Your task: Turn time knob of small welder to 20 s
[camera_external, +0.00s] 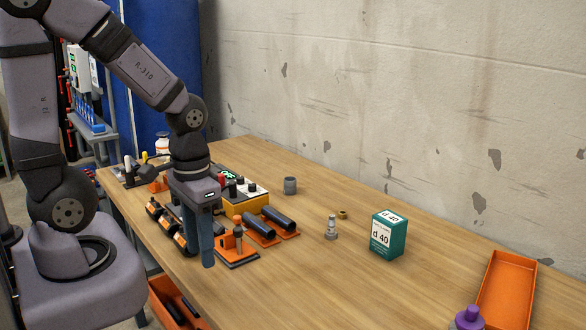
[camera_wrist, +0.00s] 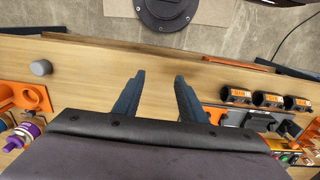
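The small welder (camera_external: 245,194) appears to be the yellow box with a pale top panel, dark knobs and a green-lit area, on the bench in the external view. My arm partly covers it. The time knob cannot be singled out and its setting cannot be read. My gripper (camera_external: 206,262) points down in front of the welder, on its near side, apart from it. In the wrist view my gripper (camera_wrist: 158,95) has its two blue-grey fingers spread, with bare bench between them. A green-lit panel (camera_wrist: 290,157) shows at the lower right there, mostly cut off.
An orange stand (camera_external: 237,250) is close to my fingers. A grey cup (camera_external: 290,185), a teal box (camera_external: 387,235), an orange tray (camera_external: 508,285) and a purple-capped bottle (camera_external: 469,316) stand farther right.

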